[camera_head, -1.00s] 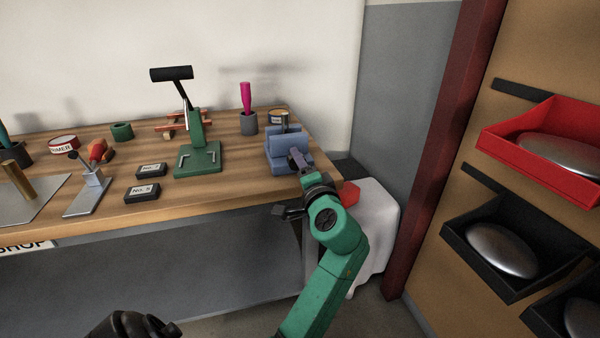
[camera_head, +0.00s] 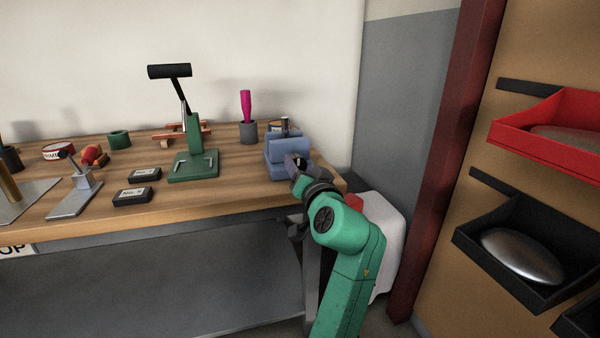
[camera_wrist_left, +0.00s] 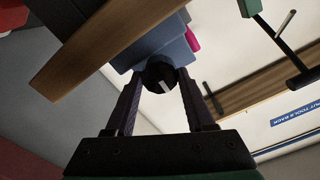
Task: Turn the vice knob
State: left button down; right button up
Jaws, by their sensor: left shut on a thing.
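The blue vice (camera_head: 288,147) stands at the right end of the wooden workbench. Its dark round knob (camera_wrist_left: 159,73), with a pale mark on its face, shows in the left wrist view, below the blue vice body (camera_wrist_left: 160,45). My left gripper (camera_head: 293,161) reaches the near side of the vice. In the wrist view its two fingers are on either side of the knob, shut on it. In the head view the gripper and wrist hide the knob. My right gripper is not in view.
On the workbench (camera_head: 240,193) stand a green press (camera_head: 194,160), a grey cup with a pink-handled tool (camera_head: 247,118) and black labelled blocks (camera_head: 133,196). A white-covered item (camera_head: 388,225) is right of the bench. Red (camera_head: 550,140) and black (camera_head: 510,252) trays hang at right.

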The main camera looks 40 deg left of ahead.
pick_arm(q)
jog(key=shift+f, duration=0.15)
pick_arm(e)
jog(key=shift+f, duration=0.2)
pick_arm(q)
jog(key=shift+c, duration=1.3)
grip_release()
